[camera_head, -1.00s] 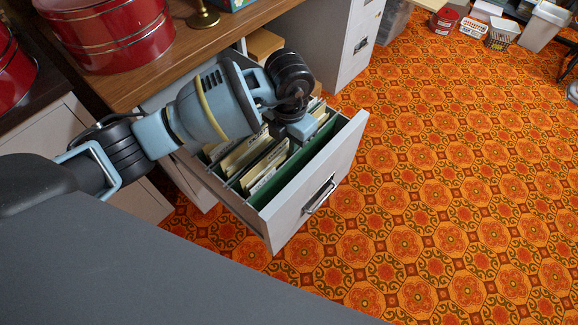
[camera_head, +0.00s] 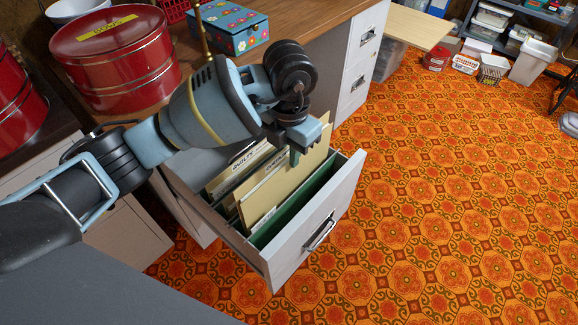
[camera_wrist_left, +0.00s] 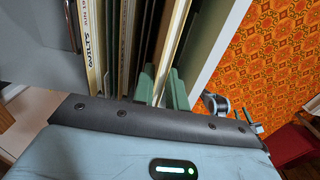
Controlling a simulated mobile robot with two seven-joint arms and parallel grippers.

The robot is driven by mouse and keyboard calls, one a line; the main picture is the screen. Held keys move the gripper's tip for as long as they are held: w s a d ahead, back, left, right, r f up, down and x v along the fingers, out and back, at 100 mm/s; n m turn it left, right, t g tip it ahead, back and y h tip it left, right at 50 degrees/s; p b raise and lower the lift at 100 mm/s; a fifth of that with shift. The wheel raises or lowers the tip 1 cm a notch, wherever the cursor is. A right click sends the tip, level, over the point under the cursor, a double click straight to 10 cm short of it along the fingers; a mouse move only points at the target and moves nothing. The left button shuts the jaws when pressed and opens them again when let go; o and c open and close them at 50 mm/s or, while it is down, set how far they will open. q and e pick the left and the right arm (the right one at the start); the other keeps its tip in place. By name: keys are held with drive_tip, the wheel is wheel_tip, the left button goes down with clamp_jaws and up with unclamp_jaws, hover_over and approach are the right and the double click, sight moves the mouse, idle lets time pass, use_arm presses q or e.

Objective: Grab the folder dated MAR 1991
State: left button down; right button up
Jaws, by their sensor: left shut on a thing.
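A cream folder (camera_head: 288,183) stands partly raised out of the open file drawer (camera_head: 295,240), its lower edge still inside. My left gripper (camera_head: 301,148) is shut on its top edge, above the drawer. In the left wrist view the green fingertips (camera_wrist_left: 162,88) pinch the folder's edge (camera_wrist_left: 172,55). I cannot read a date on the held folder. Other cream folders (camera_head: 228,176) stand behind it, with handwritten tabs; one tab reads QUILTS (camera_wrist_left: 87,40). My right gripper is not in view.
Red round tins (camera_head: 117,55) and a blue flowered box (camera_head: 233,27) stand on the wooden top (camera_head: 190,58) left of and behind the drawer. The drawer's metal handle (camera_head: 319,233) faces the open patterned floor (camera_head: 450,200). Shelves and bins stand at the far right.

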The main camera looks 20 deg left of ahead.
use_arm(q)
wheel_tip(320, 180, up, 18)
drive_tip(key=p, duration=0.3)
drive_tip(key=shift+f, duration=0.1)
